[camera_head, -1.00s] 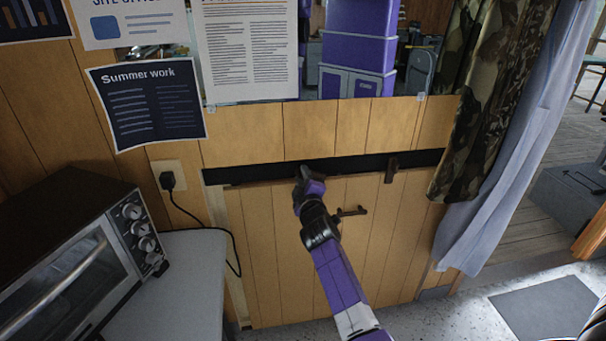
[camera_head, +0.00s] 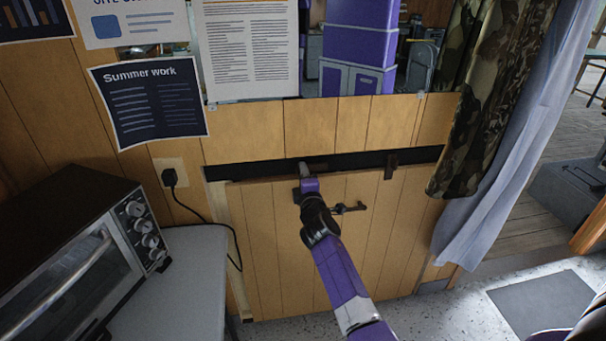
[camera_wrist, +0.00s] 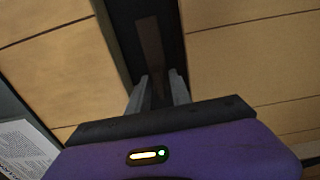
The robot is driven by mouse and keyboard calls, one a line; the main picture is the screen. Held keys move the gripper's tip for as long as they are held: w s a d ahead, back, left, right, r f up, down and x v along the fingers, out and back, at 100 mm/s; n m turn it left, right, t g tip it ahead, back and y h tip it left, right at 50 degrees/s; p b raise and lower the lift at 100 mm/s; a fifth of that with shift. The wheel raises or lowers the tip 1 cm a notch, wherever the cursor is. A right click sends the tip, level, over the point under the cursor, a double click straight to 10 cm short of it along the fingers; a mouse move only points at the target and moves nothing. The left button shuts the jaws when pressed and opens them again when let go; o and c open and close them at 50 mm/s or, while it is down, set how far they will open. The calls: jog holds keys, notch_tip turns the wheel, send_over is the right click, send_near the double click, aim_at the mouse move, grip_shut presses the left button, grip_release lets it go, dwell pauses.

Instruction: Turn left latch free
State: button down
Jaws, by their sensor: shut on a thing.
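The left latch shows in the wrist view as a brown bar (camera_wrist: 152,50) lying along a dark strip. My gripper (camera_wrist: 158,88) has a grey finger on each side of the latch's near end and is shut on it. In the head view my gripper (camera_head: 304,170) is at the dark slot (camera_head: 250,167) above the wooden flap (camera_head: 270,255), and it hides most of the left latch. The latch's exact angle in that view cannot be told. A second, dark brown latch (camera_head: 391,165) to the right stands upright across the slot.
A dark handle (camera_head: 349,208) sticks out of the flap right of my wrist. A toaster oven (camera_head: 75,265) stands on a grey table (camera_head: 185,285) at left, with a cord (camera_head: 225,225) to a wall socket. A camouflage curtain (camera_head: 480,120) hangs at right.

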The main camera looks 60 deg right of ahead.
jog(key=shift+f, duration=0.1)
jog(key=c, duration=1.5)
grip_release()
jog(key=v, duration=0.8)
